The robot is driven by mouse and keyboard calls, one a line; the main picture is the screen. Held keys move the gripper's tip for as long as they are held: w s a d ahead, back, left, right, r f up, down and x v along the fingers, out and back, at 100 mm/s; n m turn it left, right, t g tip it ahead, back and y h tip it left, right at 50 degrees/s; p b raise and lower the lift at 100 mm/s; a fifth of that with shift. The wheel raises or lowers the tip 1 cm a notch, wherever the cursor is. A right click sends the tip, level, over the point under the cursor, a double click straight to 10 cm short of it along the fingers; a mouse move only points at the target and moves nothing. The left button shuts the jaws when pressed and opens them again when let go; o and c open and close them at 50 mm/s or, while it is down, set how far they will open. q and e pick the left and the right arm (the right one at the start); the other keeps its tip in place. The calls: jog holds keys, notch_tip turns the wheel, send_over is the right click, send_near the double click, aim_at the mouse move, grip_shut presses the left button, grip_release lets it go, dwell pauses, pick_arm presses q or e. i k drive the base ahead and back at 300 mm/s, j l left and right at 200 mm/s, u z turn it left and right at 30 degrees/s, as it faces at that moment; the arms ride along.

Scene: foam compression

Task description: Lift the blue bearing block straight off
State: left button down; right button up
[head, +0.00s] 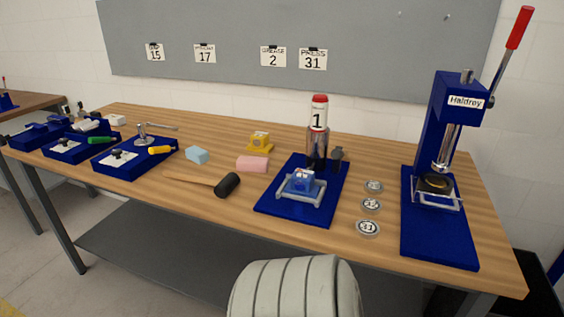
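A small blue block (302,180), apparently the bearing block, sits on the blue mat (272,208) right of the middle of the workbench. A light grey bar frame (318,202) stands around its front and sides. Whether the block touches the cylinder is hard to tell. Neither of my grippers is in view.
Several round weights (368,228) lie between press and mat.

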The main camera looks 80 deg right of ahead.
aim_at(301, 182)
jog(key=z, duration=2.7)
jog(key=j+z, duration=0.1)
jog(key=j, duration=0.15)
jog(key=i, duration=0.05)
